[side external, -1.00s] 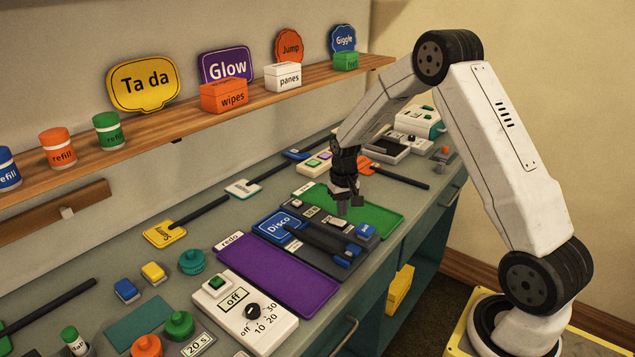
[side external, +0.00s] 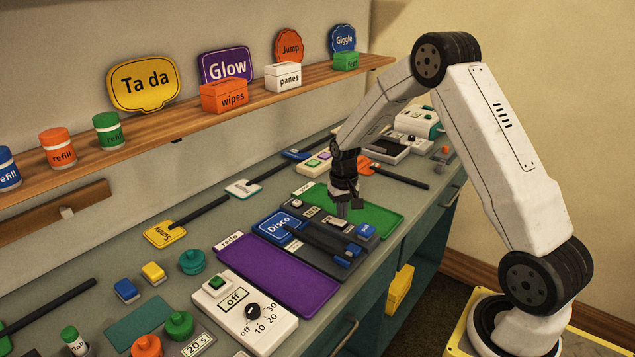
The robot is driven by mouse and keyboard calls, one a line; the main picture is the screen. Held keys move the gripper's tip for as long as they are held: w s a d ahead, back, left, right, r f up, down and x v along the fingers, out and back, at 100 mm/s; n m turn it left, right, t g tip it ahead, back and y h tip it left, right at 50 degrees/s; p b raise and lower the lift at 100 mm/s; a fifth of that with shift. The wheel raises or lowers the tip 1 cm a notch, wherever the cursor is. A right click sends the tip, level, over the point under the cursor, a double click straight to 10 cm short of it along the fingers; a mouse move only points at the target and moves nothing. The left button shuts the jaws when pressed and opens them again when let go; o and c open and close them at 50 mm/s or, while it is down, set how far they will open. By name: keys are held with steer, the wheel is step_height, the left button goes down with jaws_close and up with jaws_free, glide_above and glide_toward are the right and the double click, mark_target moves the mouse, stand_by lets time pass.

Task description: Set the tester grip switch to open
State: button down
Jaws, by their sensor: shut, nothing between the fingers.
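The dark grey tester (side external: 345,262) lies on the bench between a purple mat and a green mat. A blue Disco sign (side external: 279,226) lies at its left end, next to a dark bar. A small pale switch block (side external: 337,222) sits on the tester, and a blue block (side external: 366,231) is at its right. I cannot read the switch's setting at this size. My gripper (side external: 342,213) points down with its fingers shut and empty, just above or at the pale switch block. I cannot tell whether they touch.
The purple mat (side external: 285,275) lies in front and the green mat (side external: 385,222) behind. A white timer box (side external: 275,328) with a dial stands nearer the camera. Signs with dark handles, such as the yellow one (side external: 165,234), lie along the wall. A shelf (side external: 165,119) runs above the bench.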

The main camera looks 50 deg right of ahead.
mark_target(341, 224)
steer(key=shift+f, duration=0.95)
stand_by(0.8)
steer(key=shift+r, duration=3.55)
steer(key=shift+s+a+r, duration=0.1)
steer(key=shift+a, duration=0.35)
steer(key=s+a+r+n+t, duration=0.1)
steer(key=s+a+n, duration=0.5)
steer(key=s+a, duration=0.9)
steer(key=shift+s+a+r+t, duration=0.2)
steer(key=shift+a+r+t, duration=0.15)
steer(key=shift+a+t, duration=0.7)
